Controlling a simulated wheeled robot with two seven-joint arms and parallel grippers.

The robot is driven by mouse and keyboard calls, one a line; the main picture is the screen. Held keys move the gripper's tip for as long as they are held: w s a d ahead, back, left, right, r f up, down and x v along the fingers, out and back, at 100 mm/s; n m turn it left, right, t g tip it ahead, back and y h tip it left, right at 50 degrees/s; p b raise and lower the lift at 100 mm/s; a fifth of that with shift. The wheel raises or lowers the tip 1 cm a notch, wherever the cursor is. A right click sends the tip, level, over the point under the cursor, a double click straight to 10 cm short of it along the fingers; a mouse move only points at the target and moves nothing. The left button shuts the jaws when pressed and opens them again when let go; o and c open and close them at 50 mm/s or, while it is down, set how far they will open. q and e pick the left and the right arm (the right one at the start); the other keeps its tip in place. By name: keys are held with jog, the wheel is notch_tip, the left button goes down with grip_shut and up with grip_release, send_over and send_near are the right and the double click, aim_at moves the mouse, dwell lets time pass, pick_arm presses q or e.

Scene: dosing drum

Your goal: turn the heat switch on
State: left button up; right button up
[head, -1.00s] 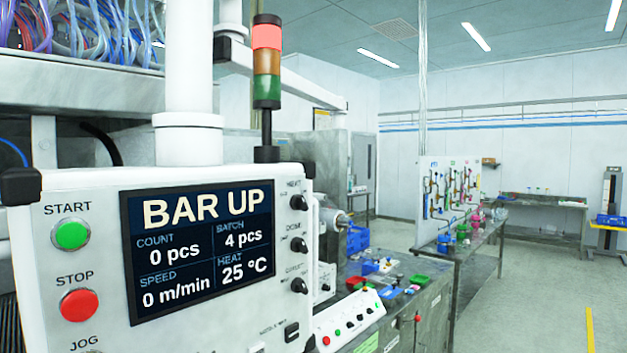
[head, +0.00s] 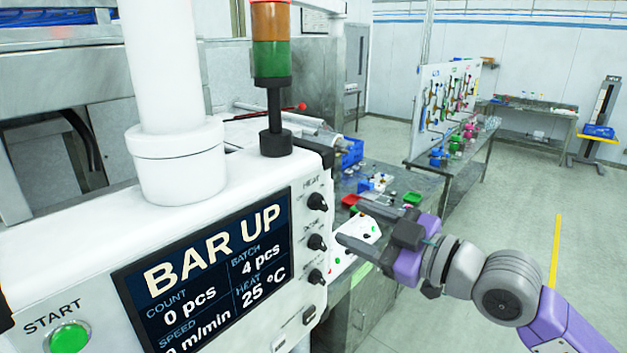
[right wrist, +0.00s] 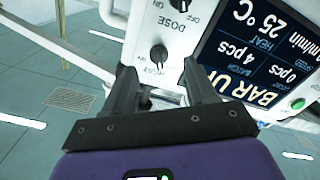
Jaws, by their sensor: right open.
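The heat switch (head: 317,201) is the top black rotary knob at the right side of the white control panel (head: 60,270), under the label HEAT. It also shows upside down in the right wrist view (right wrist: 158,53), just beyond my fingertips and between their lines. I cannot tell its pointer position for sure. The panel's display (head: 215,265) reads HEAT 25 °C and BAR UP. My right gripper (head: 353,222) is open and empty, to the right of the knobs and apart from them. My left gripper is not in view.
The dose knob (head: 317,242) sits just below the heat switch, with another knob (head: 316,277) under it. A signal tower (head: 272,75) stands on the machine behind the panel. A bench with small parts and a white button box (head: 352,240) lies behind my right gripper.

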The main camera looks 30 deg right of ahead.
aim_at(326, 208)
jog(key=x, duration=0.2)
jog(key=p+x, duration=0.1)
jog(key=x, duration=0.3)
jog(key=shift+w+a+r+p, duration=0.1)
jog(key=shift+w+r+p, duration=0.2)
jog(key=shift+p, duration=0.1)
